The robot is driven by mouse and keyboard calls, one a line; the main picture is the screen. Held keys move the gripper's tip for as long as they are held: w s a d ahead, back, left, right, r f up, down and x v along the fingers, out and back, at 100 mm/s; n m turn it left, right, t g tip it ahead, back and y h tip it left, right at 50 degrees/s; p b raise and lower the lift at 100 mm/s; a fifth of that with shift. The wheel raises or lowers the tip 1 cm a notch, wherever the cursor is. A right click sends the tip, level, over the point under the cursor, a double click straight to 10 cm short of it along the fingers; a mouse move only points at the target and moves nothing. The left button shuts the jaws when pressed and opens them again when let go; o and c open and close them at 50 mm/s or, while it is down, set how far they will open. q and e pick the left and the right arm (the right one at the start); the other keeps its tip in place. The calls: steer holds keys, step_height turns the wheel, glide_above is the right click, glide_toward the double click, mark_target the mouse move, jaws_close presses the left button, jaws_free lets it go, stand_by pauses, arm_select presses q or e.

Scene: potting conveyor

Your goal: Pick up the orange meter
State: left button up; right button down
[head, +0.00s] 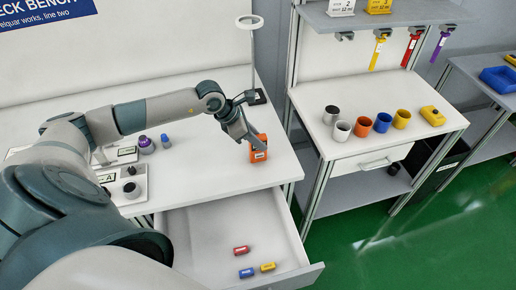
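The orange meter (259,155) stands on the white bench top near its front right edge. It is a small box with a pale label on its front. My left gripper (255,141) reaches down from the upper left, and its fingertips are right at the meter's upper left part. The fingers overlap the meter in the head view, so I cannot tell whether they are closed on it or only beside it. My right gripper is out of view.
An open drawer (205,225) below the bench holds red, blue and yellow blocks. Purple and grey knobbed items (146,145) and display devices (128,184) stand to the left. A lamp stand (252,60) rises behind.

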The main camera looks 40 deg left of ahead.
arm_select(q)
jaws_close()
steer(key=shift+r, duration=0.1)
steer(key=shift+r+b, duration=0.45)
steer(key=shift+b, duration=0.05)
steer(key=r+b, duration=0.2)
steer(key=r, duration=0.1)
steer(key=shift+s+d+r, duration=0.1)
steer(key=shift+s+d, duration=0.1)
steer(key=shift+d, duration=0.15)
steer(key=s+d+r+b, duration=0.4)
steer(key=s+d+r, duration=0.2)
steer(key=d, duration=0.2)
steer(key=shift+s+d+r, duration=0.2)
steer(key=shift+d+r, duration=0.2)
